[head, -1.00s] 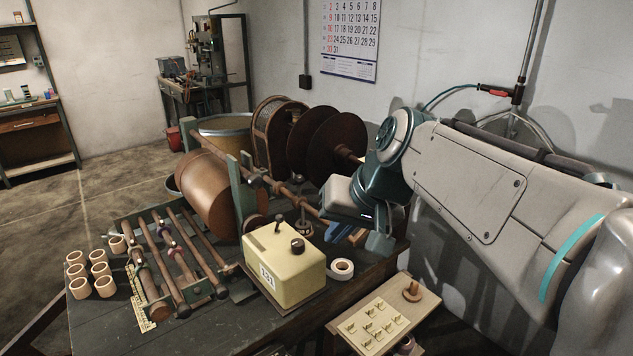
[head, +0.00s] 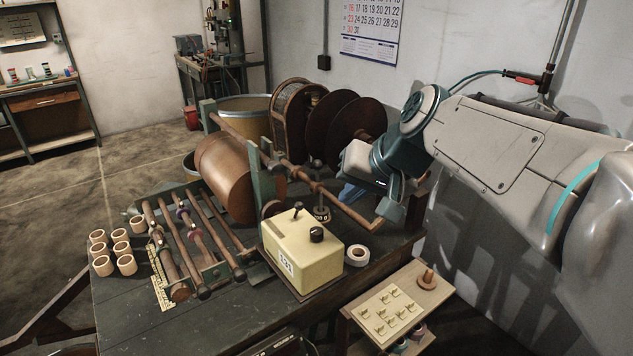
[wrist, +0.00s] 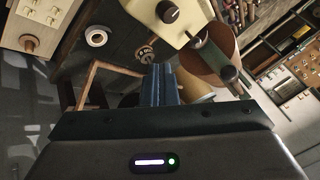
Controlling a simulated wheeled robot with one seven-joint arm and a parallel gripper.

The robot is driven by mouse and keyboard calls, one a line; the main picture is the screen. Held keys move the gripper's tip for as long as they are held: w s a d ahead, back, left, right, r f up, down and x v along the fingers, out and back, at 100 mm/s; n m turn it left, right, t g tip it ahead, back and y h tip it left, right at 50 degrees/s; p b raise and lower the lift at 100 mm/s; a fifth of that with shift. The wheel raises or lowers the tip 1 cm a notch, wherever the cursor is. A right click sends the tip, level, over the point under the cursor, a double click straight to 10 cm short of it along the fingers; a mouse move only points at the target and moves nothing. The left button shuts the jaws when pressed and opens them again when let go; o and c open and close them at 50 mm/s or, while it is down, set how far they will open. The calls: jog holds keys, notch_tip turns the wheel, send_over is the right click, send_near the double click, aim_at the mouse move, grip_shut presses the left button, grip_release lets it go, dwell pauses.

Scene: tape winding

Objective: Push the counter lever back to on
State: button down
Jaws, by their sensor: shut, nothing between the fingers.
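The cream counter box (head: 303,262) stands on the bench near its front right. Its lever (head: 298,209), a short stalk with a dark ball end, rises from the top, close to upright. A dark round knob (head: 316,234) sits to its right. My gripper (head: 351,192) is behind and to the right of the box, apart from the lever. In the wrist view, its blue fingers (wrist: 159,82) are together and empty. The box (wrist: 192,18) and knob (wrist: 171,12) show at the top there. I cannot clearly make out the lever in that view.
A white tape roll (head: 357,256) lies right of the box. A copper-coloured bar (head: 350,208) runs between gripper and box. A large brown drum (head: 225,178) and dark discs (head: 345,128) stand behind. Rollers (head: 190,250) lie left; a small side table (head: 437,293) stands right.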

aim_at(297, 211)
jog(key=w+a+f, duration=0.2)
jog(key=a, duration=0.1)
jog(key=w+a+f+p, duration=0.1)
jog(key=f, duration=0.1)
jog(key=shift+a, duration=0.35)
jog(key=shift+w+a, duration=0.15)
jog(key=shift+a, duration=0.45)
